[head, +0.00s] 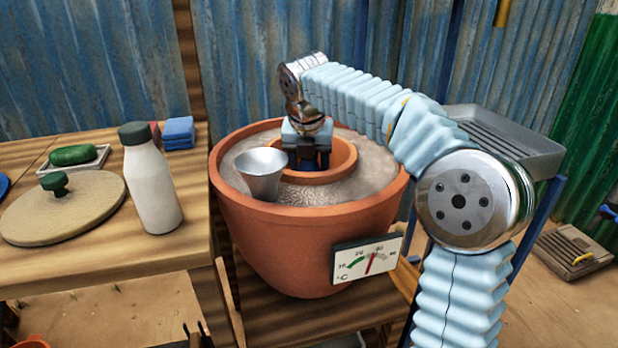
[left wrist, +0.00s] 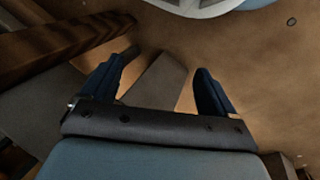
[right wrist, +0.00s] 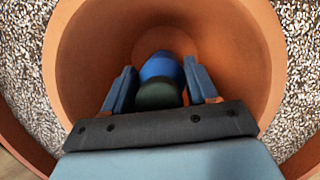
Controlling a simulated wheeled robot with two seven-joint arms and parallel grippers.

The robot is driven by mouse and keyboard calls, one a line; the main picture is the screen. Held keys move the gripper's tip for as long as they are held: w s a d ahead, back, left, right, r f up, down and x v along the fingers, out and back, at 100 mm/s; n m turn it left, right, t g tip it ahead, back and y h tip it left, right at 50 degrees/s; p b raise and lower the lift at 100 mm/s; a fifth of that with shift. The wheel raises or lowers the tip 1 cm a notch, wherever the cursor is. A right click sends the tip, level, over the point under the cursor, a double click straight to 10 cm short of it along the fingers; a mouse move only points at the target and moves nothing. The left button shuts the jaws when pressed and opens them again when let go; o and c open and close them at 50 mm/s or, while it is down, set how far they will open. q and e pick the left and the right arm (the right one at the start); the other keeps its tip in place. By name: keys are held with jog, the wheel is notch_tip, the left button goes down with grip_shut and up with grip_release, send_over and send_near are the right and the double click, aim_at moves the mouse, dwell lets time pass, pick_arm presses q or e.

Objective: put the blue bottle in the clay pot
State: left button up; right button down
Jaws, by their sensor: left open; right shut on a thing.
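The clay pot (head: 290,230) is a large terracotta pot with a ring of grit around a smaller inner pot (right wrist: 235,70). My right gripper (head: 312,163) reaches down into the inner pot's mouth. In the right wrist view, it (right wrist: 161,88) is shut on the blue bottle (right wrist: 162,67), holding it by its dark green cap end inside the inner pot's walls. I cannot tell whether the bottle touches the bottom. The head view does not clearly show the bottle. My left gripper (left wrist: 158,85) is open and empty, low down over the ground.
A metal cup (head: 262,172) stands on the grit beside the inner pot. A dial (head: 367,261) is on the clay pot's front. The left table holds a white bottle (head: 152,190), a round lid (head: 62,212), a green soap (head: 74,155) and blue cloths (head: 178,131). A grey tray (head: 510,140) is behind my right arm.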

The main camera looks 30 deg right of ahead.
notch_tip(320, 180, down, 2)
jog(key=shift+f, duration=0.1)
jog(key=shift+c, duration=1.6)
grip_release()
jog(key=p+v, duration=0.3)
jog(key=v, duration=0.9)
